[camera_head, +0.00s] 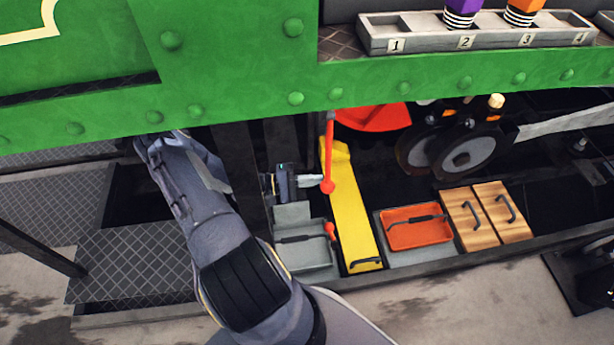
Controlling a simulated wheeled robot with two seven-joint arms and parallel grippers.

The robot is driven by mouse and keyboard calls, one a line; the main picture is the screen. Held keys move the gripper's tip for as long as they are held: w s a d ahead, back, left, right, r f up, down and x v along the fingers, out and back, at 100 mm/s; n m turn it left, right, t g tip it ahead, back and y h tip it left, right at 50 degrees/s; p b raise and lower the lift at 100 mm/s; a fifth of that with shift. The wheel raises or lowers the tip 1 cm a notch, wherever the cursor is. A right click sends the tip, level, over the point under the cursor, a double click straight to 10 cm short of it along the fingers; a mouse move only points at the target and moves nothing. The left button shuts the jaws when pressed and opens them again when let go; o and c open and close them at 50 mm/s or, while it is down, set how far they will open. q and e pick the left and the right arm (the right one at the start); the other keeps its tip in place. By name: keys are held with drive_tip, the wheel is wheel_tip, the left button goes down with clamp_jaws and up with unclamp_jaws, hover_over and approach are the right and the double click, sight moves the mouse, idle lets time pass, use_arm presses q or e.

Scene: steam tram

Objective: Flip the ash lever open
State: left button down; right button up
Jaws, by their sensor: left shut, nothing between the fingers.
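A red lever (329,150) with a round ball end hangs down below the green side panel, beside the top of a yellow chute; I take it to be the ash lever. Its upper end is hidden behind the panel. My left gripper (317,181) has its body just left of the lever. Its pale fingers are shut, empty and point right at the ball end. They look very close to the ball; I cannot tell whether they touch. My left arm rises from the bottom edge and passes partly behind the panel. My right gripper is not in view.
The green riveted panel (235,60) overhangs the work area. Below it are a grey bin (305,258) with a small red knob, a yellow chute (352,215), an orange tray (418,235) and wooden lids (470,215). A numbered rack (430,42) stands above. Dark wheels (470,158) sit right.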

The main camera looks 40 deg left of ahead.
use_arm(q)
drive_tip(key=shift+d+r, duration=0.1)
drive_tip(key=shift+d, duration=0.05)
drive_tip(key=s+d+n+p, duration=0.2)
drive_tip(key=d, duration=0.1)
drive_tip(key=s+d+n+p, duration=0.1)
drive_tip(key=n, duration=0.1)
drive_tip(key=shift+s+d+r, duration=0.25)
drive_tip(key=shift+s+r, duration=0.15)
